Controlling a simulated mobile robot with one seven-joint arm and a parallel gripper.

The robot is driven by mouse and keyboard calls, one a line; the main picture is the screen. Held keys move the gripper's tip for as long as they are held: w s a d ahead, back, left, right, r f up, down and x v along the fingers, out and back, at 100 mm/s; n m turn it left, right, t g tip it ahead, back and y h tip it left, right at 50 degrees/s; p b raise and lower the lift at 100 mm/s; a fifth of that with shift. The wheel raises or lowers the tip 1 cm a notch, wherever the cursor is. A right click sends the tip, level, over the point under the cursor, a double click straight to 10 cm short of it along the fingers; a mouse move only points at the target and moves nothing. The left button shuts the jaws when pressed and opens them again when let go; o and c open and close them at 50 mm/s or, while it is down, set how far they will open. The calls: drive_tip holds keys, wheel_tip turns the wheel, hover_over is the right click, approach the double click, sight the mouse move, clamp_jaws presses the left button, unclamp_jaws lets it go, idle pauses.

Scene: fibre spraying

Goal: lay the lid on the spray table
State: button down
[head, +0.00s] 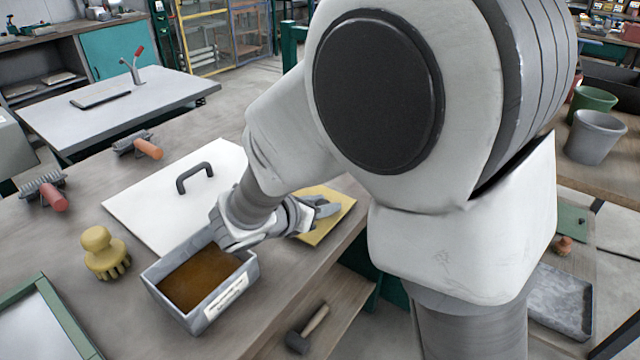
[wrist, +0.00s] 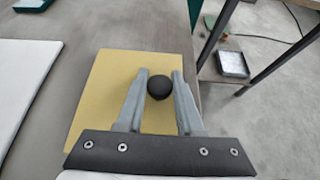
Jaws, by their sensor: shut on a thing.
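A flat yellow board (head: 334,219) with a round black knob lies at the right edge of the wooden bench, partly hidden by my arm. In the wrist view the board (wrist: 101,85) fills the middle, and the knob (wrist: 159,88) sits between my fingers. My gripper (wrist: 160,75) is shut on this knob; in the head view its grey fingers (head: 323,207) are over the board. I cannot tell whether the board touches the bench. A white panel (head: 145,212) with a black handle (head: 194,177) lies to its left. A pale-topped table (head: 165,97), perhaps the spray table, stands at the back left.
An open grey box (head: 160,295) with brown contents stands in front of the panel. A yellow brush (head: 104,252) and two rollers (head: 147,148) are at the left.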

drive_tip(key=shift+f, duration=0.2)
drive_tip(key=c, duration=0.5)
unclamp_jaws()
drive_tip(key=shift+c, duration=0.2)
drive_tip(key=shift+r, duration=0.15)
